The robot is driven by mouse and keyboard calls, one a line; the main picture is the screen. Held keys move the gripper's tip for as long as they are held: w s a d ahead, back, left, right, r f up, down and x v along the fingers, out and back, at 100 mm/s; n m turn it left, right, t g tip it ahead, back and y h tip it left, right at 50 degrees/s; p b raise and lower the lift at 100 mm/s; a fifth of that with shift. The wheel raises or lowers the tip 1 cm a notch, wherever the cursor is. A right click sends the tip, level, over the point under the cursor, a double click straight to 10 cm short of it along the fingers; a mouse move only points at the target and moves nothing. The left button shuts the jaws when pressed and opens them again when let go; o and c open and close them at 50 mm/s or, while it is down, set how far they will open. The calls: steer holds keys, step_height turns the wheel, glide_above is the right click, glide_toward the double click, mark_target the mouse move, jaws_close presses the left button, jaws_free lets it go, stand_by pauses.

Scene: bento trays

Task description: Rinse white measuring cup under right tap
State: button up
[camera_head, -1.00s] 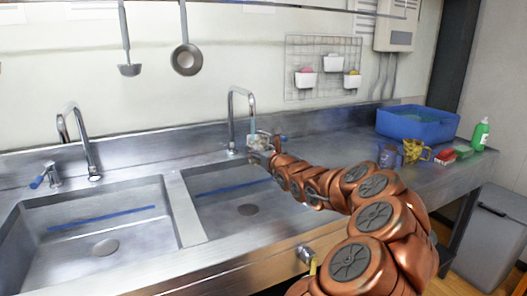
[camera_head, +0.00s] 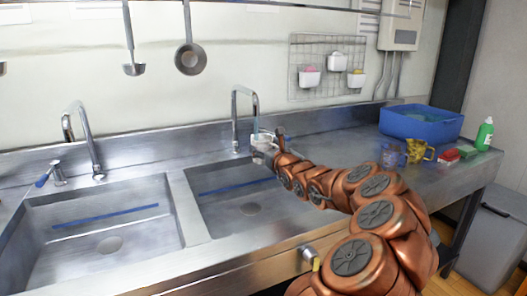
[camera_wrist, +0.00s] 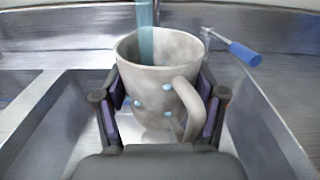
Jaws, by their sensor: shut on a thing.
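The white measuring cup (camera_wrist: 165,85) has a greyish, smudged surface with small blue spots and a handle on its near right side. It looks about upright. My gripper (camera_wrist: 163,115) is shut on it, with a dark finger on each side. A teal water stream (camera_wrist: 146,30) comes down into the cup's mouth. In the head view, the cup (camera_head: 263,142) is below the spout of the right tap (camera_head: 236,112), above the back of the right sink. My gripper (camera_head: 273,153) is partly hidden by my arm there. The inside bottom of the cup is hidden.
A blue tap lever (camera_wrist: 245,53) is close behind the cup. The left tap (camera_head: 88,140) stands over the left sink (camera_head: 60,245). A blue tub (camera_head: 420,124), yellow cup (camera_head: 417,151), bluish mug (camera_head: 391,155) and green bottle (camera_head: 485,134) stand on the right counter.

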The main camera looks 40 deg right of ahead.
steer(key=shift+s+d+p, duration=0.1)
steer(key=shift+d+p, duration=0.2)
steer(key=shift+p, duration=0.05)
steer(key=shift+a+b, duration=0.55)
steer(key=shift+b, duration=0.95)
steer(key=d+b+v, duration=0.1)
steer(key=b+v, duration=0.2)
steer(key=v, duration=0.4)
steer(key=shift+s, duration=0.55)
steer(key=shift+a, duration=0.1)
stand_by(1.2)
steer(key=s+a+r+p, duration=0.1)
steer(key=s+r+p, duration=0.3)
steer(key=s, duration=0.1)
stand_by(0.5)
